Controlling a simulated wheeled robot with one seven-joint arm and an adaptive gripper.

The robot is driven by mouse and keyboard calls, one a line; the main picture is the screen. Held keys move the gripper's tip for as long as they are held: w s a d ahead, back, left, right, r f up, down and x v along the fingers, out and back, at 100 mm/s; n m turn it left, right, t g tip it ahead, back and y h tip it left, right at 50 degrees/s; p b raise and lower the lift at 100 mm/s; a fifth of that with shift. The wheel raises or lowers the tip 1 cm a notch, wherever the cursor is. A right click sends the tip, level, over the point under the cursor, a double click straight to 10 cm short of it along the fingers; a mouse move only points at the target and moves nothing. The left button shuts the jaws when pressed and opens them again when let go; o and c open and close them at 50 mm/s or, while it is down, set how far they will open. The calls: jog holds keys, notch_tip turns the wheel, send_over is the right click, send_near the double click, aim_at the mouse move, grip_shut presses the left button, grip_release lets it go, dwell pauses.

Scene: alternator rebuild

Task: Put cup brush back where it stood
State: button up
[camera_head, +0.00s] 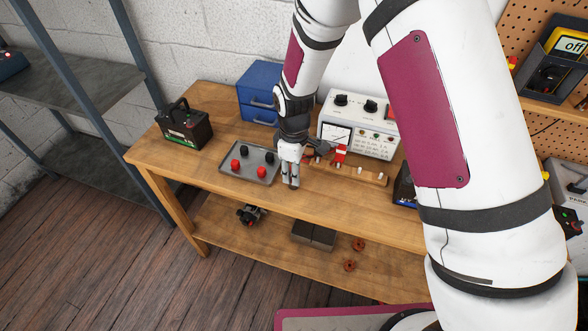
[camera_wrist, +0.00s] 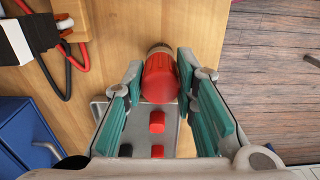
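The red, rounded thing with a grey metal end that I take for the cup brush (camera_wrist: 159,78) sits between my fingertips in the wrist view. My gripper (camera_wrist: 160,72) appears shut on it, with a green-padded finger against each side. In the head view my gripper (camera_head: 290,184) points down over the workbench, just right of the grey tray. The brush cannot be made out there. The spot where it stood cannot be told from these frames.
The grey tray (camera_head: 232,171) holds red and black knobs. A wooden block with pegs (camera_head: 371,177) and a white meter (camera_head: 375,146) stand to the right. A blue drawer box (camera_head: 256,86) is behind, a black battery (camera_head: 187,130) at left. The bench's front strip (camera_head: 225,192) is clear.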

jog(key=o, duration=0.3)
jog(key=shift+r, duration=0.1)
notch_tip(320, 180, up, 12)
jog(key=shift+r+b, duration=0.15)
jog(key=shift+b, duration=0.8)
jog(key=s+d+r+m+t, duration=0.1)
jog(key=s+d+r+m, duration=0.25)
jog(key=d+r, duration=0.35)
jog(key=s+d+r+m+t, duration=0.2)
jog(key=s+d+r+m, duration=0.15)
jog(key=r, duration=0.55)
jog(key=s+d+r+m, duration=0.1)
jog(key=s+d+m, duration=0.1)
jog(key=s, duration=0.2)
jog(key=s+d+r+m+t, duration=0.1)
jog(key=s+d+r+m, duration=0.1)
jog(key=s, duration=0.3)
jog(key=s+d+r+m+t, duration=0.1)
jog(key=s+d+r+m, duration=0.1)
jog(key=s, duration=0.3)
jog(key=shift+d+m, duration=0.5)
jog(key=shift+d, duration=0.3)
jog(key=shift+w, duration=0.1)
